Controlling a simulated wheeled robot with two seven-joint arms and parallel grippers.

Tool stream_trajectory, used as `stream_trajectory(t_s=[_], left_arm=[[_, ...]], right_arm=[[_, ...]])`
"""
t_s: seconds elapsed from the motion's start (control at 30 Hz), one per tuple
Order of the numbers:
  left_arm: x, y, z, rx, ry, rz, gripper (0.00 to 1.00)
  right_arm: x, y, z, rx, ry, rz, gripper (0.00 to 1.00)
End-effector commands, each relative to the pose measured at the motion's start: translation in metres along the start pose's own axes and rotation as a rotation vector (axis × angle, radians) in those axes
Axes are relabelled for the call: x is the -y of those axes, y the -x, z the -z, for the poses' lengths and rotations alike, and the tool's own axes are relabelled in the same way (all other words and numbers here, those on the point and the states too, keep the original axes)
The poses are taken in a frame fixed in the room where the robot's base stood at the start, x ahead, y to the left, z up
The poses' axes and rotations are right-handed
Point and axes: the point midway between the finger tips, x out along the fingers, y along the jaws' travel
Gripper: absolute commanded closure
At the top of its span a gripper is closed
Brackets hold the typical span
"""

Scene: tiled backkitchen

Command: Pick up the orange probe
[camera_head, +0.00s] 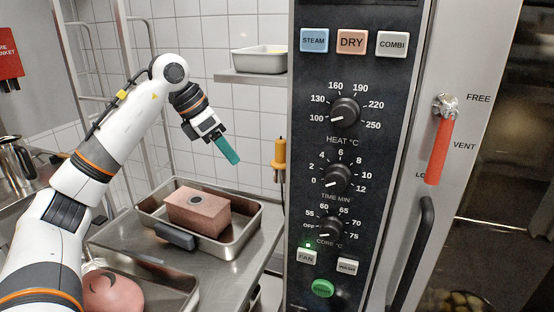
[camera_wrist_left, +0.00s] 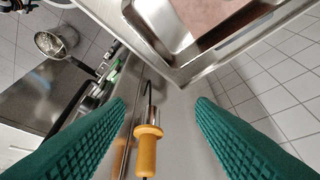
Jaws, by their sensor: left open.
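The orange probe (camera_head: 279,158) hangs upright beside the left edge of the oven's control panel, with a dark tip or cord at its ends. My left gripper (camera_head: 228,150), with green fingers, is to the left of the probe and apart from it. In the left wrist view the probe (camera_wrist_left: 148,150) shows between the two open green fingers, nearer the left one, with a dark curved cord or hook at its far end. Nothing is held. My right gripper is not in view.
A steel tray (camera_head: 262,215) with a block of meat (camera_head: 198,212) stands on the steel counter below my left gripper. The oven control panel (camera_head: 345,150) stands right of the probe. A pink piece (camera_head: 112,291) lies at lower left.

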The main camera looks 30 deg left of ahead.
Motion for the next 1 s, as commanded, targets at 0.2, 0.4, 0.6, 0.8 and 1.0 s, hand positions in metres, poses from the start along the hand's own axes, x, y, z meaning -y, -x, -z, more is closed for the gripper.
stream_trajectory(t_s=[0.2, 0.4, 0.6, 0.8, 1.0], left_arm=[[-0.002, -0.016, 0.039, -0.003, -0.004, -0.004, 0.5], [-0.002, -0.028, 0.054, -0.002, -0.002, -0.003, 0.5], [-0.003, -0.037, 0.076, -0.005, -0.004, -0.006, 0.5], [-0.003, -0.053, 0.1, -0.003, -0.004, -0.004, 0.5], [-0.002, -0.064, 0.097, -0.003, -0.003, -0.003, 0.5]], right_arm=[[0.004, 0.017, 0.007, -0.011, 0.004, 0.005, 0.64], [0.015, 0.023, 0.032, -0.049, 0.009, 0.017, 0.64], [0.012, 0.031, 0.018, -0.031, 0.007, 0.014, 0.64], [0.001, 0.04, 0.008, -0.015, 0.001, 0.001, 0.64], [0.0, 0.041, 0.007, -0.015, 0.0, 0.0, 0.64]])
